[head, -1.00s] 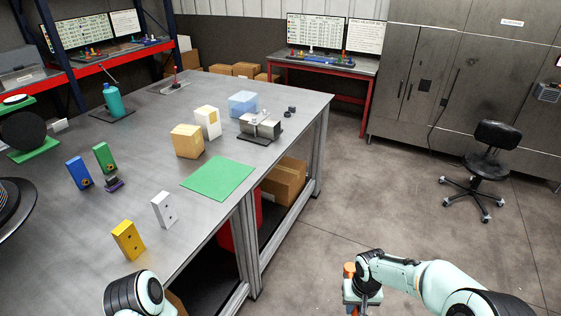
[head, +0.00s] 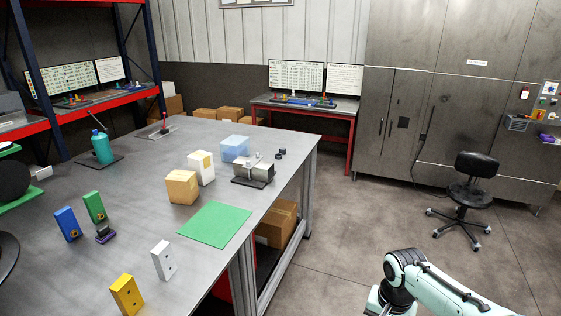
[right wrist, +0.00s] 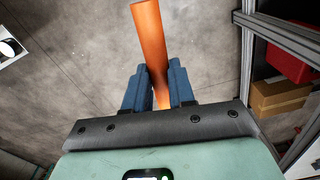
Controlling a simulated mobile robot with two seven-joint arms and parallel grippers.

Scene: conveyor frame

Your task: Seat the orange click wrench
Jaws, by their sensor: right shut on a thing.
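The orange wrench handle (right wrist: 152,50) shows in the right wrist view as a smooth orange cylinder. My right gripper (right wrist: 155,88) is shut on it, with a dark blue finger on each side. My left gripper is not in view.
A black chair (head: 472,190) stands at the right near the grey cabinets (head: 400,110). The floor between is clear.

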